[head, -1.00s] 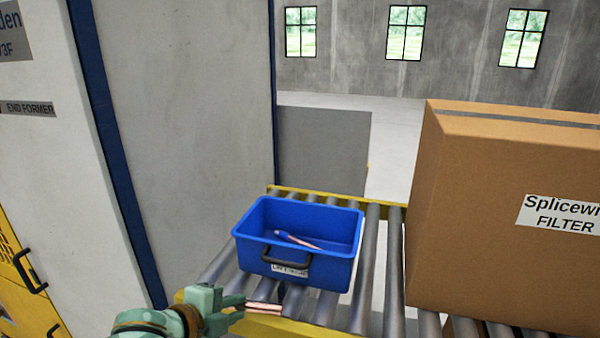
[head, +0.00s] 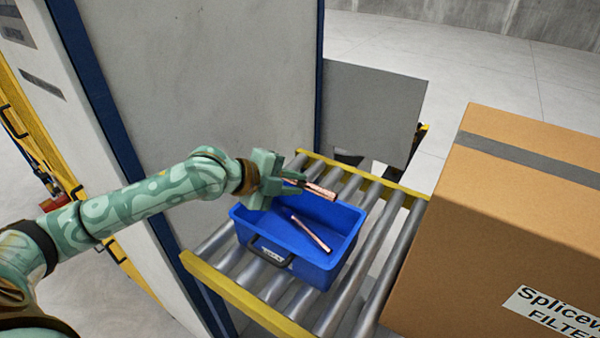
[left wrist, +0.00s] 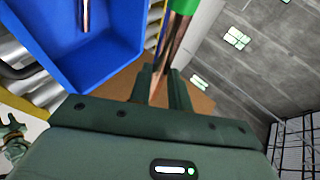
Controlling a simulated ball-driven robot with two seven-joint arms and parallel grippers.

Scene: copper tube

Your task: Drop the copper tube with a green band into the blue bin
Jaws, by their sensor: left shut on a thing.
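My left gripper (head: 294,184) is shut on a copper tube (head: 320,190). In the left wrist view the tube (left wrist: 172,38) sticks out from between the fingers and shows a bright green band (left wrist: 184,6). In the head view the band is hard to make out. The blue bin (head: 310,272) stands below, and the held tube appears above its far rim. In the left wrist view the bin (left wrist: 60,55) lies left of the tube. Another copper tube (head: 312,234) with a dark band near one end lies inside the bin. My right gripper is not in view.
The bin rests on a roller conveyor (head: 345,312) with yellow side rails (head: 245,305). A large cardboard box (head: 500,230) stands right of the bin. A tall grey machine cabinet (head: 200,85) rises behind my left arm.

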